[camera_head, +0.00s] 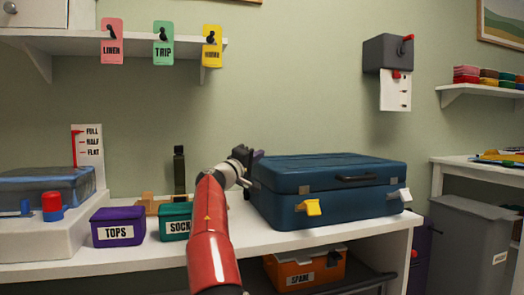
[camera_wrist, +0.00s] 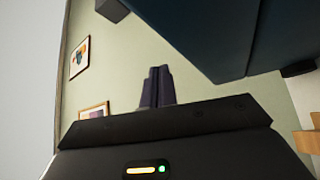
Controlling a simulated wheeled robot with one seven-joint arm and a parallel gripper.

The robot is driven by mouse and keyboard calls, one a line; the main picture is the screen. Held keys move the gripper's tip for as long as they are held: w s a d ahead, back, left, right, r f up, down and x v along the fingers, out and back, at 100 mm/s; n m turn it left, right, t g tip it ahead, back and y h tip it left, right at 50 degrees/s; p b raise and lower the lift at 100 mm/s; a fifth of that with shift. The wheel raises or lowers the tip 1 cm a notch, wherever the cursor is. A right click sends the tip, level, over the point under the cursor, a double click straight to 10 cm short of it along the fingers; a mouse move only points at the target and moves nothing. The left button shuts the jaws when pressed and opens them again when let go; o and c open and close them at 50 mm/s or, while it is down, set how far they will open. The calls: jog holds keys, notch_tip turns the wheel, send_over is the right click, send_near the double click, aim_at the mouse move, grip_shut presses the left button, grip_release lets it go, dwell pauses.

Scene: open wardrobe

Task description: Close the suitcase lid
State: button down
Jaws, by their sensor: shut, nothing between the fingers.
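The blue suitcase (camera_head: 335,205) stands on the white bench. Its lid (camera_head: 330,167) is down over the base, and I see no clear gap along the front. A dark handle (camera_head: 355,178) is on the front. My gripper (camera_head: 256,155) is shut and empty at the suitcase's left rear corner. Whether it touches the suitcase I cannot tell. In the wrist view the closed fingers (camera_wrist: 157,88) point at the wall, with the suitcase's dark blue side (camera_wrist: 215,35) at upper right.
A purple TOPS box (camera_head: 118,227) and a green SOCKS box (camera_head: 175,222), partly behind my arm, stand left on the bench. A dark bottle-like object (camera_head: 179,172) stands behind. An orange box (camera_head: 304,270) is below. Tags hang from the shelf (camera_head: 140,42).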

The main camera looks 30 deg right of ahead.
jog(key=shift+w+f, duration=0.2)
jog(key=shift+f, duration=0.25)
jog(key=shift+s, duration=0.2)
jog(key=b+v, duration=0.2)
jog(key=v, duration=0.5)
jog(key=shift+a+f, duration=0.15)
jog(key=shift+a, duration=0.2)
jog(key=shift+s+a, duration=0.1)
